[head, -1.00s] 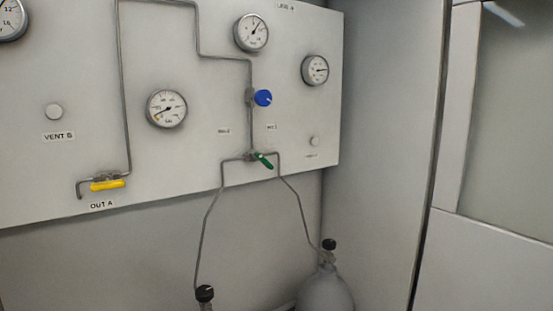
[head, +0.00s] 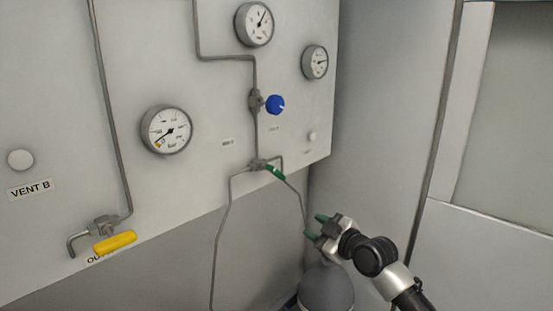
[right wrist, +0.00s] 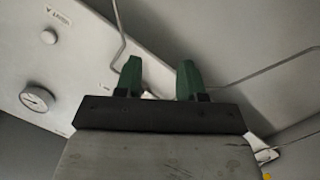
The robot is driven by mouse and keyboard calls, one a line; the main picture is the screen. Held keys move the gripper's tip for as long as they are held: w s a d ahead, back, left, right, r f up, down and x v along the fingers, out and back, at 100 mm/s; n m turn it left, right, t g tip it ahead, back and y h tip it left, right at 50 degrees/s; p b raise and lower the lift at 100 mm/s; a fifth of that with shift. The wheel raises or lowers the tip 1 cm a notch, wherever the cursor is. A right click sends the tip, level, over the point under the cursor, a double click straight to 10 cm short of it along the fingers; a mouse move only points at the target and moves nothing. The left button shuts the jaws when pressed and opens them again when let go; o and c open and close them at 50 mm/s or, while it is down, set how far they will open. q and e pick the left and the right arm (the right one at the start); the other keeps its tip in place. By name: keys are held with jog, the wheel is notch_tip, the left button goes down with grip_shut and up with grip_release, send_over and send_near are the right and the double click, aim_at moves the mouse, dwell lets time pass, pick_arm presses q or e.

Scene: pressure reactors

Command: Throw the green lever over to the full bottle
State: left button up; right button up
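The green lever (head: 275,172) sits on a small valve below the blue knob, where the pipe splits into two branches. It tilts down to the right. My right gripper (head: 316,228) is below and to the right of the lever, apart from it, with green fingertips. In the right wrist view its two fingers (right wrist: 160,80) stand apart with nothing clearly held between them. The other bottle is out of view. My left gripper is not in view.
The blue knob (head: 275,104) sticks out above the lever. A yellow handle (head: 115,242) is at the lower left of the panel. Gauges (head: 167,130) and thin pipes are on the panel. A wall stands close on the right.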

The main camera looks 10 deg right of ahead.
aim_at(279, 173)
jog(key=s+a+r+n+y+p, duration=0.1)
jog(key=a+r+n+y, duration=0.1)
jog(key=r, duration=0.5)
jog(key=s+a+r+n+y+p, duration=0.1)
jog(key=s+a+r+n, duration=0.1)
jog(key=r, duration=0.4)
jog(key=p+x, duration=0.1)
jog(key=x, duration=0.2)
jog(key=p+x, duration=0.1)
jog(key=x, duration=0.2)
jog(key=p+x, duration=0.1)
jog(key=x, duration=0.2)
jog(key=shift+w+d+r+p, duration=0.25)
jog(key=shift+d+r+p, duration=0.05)
jog(key=shift+p, duration=0.1)
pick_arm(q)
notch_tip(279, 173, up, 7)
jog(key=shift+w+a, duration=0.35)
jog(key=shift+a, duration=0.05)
pick_arm(e)
jog(key=shift+w+a+f, duration=0.2)
jog(key=shift+w+a, duration=0.2)
jog(key=shift+w, duration=0.25)
grip_shut()
